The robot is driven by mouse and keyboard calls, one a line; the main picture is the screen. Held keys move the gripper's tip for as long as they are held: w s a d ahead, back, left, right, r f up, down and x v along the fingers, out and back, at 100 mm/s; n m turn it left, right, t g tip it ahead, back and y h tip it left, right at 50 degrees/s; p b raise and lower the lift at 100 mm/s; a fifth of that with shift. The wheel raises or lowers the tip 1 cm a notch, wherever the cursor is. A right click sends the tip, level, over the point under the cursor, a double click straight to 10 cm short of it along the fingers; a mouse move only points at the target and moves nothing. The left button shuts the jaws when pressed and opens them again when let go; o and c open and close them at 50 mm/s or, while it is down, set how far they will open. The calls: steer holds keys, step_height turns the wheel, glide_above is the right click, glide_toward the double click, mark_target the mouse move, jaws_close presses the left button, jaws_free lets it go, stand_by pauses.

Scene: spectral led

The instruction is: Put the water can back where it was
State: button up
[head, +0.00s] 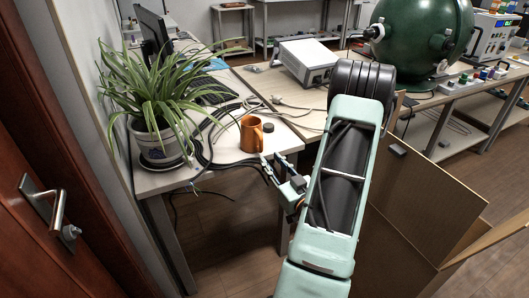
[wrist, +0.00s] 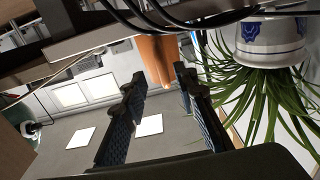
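The orange-brown can (head: 251,136), a mug-like vessel, stands upright near the front edge of the wooden table (head: 222,155). In the wrist view, which is upside down, the can (wrist: 153,52) shows beyond my fingers, near the table edge. My gripper (head: 270,166) is just in front of the can and to its lower right in the head view. Its two dark ribbed fingers are spread apart in the wrist view (wrist: 160,82), with nothing held between them. The can appears roughly in line with the gap; I cannot tell the exact distance.
A potted spider plant (head: 160,147) stands left of the can, its leaves spreading widely. A small dark round object (head: 268,127) lies behind the can. Black cables cross the table. A white instrument box (head: 306,62) stands further back. An open cardboard box (head: 425,205) is at right.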

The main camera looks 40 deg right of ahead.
steer(key=v, duration=0.4)
stand_by(0.5)
